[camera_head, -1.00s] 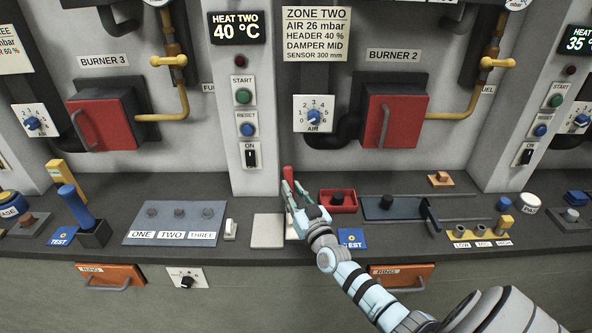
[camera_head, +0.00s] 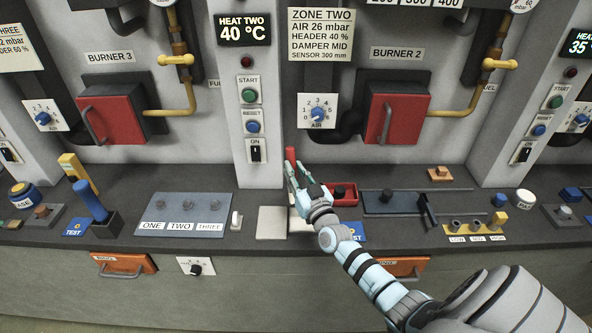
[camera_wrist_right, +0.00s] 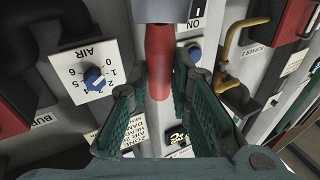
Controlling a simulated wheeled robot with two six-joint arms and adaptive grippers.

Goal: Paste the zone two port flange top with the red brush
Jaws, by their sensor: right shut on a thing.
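The red brush handle (camera_head: 291,154) stands upright in front of the grey pillar, above the bench. My right gripper (camera_head: 295,178) is shut on it. In the right wrist view, the red handle (camera_wrist_right: 159,65) runs between the two green-lined fingers (camera_wrist_right: 158,98), with a grey-blue block at its upper end. The brush's bristles cannot be made out. The Zone Two sign (camera_head: 320,35) hangs above Burner 2, whose red door (camera_head: 386,118) is closed with a grey handle. I cannot single out the port flange top. My left gripper is not in view.
A pale square plate (camera_head: 272,222) lies beside my right gripper. A red tray (camera_head: 345,187), a dark blue tray (camera_head: 390,204) with a black upright and a blue-grey panel of knobs (camera_head: 180,214) sit on the bench. A yellow gas pipe (camera_head: 455,114) runs right of Burner 2.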

